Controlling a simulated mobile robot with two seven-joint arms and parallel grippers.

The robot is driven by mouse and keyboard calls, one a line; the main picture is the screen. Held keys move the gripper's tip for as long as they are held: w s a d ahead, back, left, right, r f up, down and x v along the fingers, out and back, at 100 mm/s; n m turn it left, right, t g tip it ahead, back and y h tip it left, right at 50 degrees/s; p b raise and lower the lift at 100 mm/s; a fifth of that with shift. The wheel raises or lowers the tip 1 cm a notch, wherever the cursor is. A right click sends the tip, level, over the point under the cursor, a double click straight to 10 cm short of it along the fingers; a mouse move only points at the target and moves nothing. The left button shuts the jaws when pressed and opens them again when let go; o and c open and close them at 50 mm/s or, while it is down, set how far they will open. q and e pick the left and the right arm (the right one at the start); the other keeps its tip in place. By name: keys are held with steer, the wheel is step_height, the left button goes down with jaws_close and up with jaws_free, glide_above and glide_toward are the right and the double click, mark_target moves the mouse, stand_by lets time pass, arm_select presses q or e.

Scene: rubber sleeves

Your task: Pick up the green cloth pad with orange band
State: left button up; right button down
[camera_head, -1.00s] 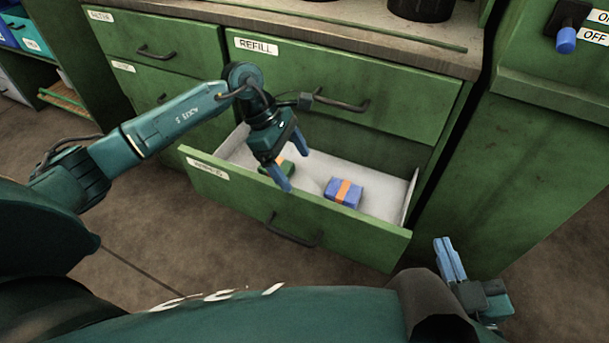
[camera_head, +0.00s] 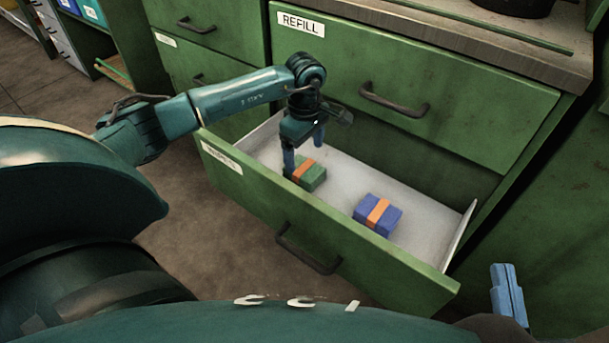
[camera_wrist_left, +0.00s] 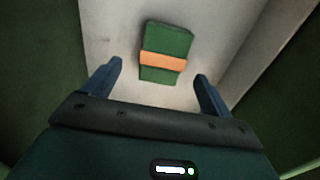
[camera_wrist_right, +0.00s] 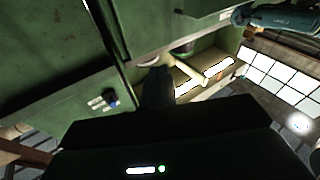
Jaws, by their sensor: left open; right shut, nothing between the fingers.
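The green cloth pad with orange band (camera_head: 308,174) lies in the open drawer, near its left end. It also shows in the left wrist view (camera_wrist_left: 166,52), flat on the white drawer floor. My left gripper (camera_head: 304,152) is open and reaches down over the drawer at the pad. In the left wrist view its fingers (camera_wrist_left: 158,85) are apart, with the pad ahead of the gap between them. Nothing is held. My right gripper (camera_head: 509,295) is shut and empty, outside the drawer at the lower right.
A blue pad with an orange band (camera_head: 377,214) lies to the right in the same drawer. The drawer's front wall (camera_head: 330,235) and side walls surround both pads. The closed REFILL drawer (camera_head: 420,90) is above and behind. Bare drawer floor shows between the pads.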

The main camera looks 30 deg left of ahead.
mark_target(304, 167)
arm_select(q)
steer(key=f, duration=0.2)
steer(key=f+b, duration=0.2)
steer(key=f, duration=0.1)
steer(key=shift+s+d+f, duration=0.1)
steer(key=shift+s+f, duration=0.15)
steer(key=shift+f, duration=0.15)
steer(key=c, duration=1.1)
arm_select(e)
steer(key=shift+a+f+m, duration=0.2)
steer(key=shift+a+m, duration=0.05)
steer(key=shift+m, duration=0.05)
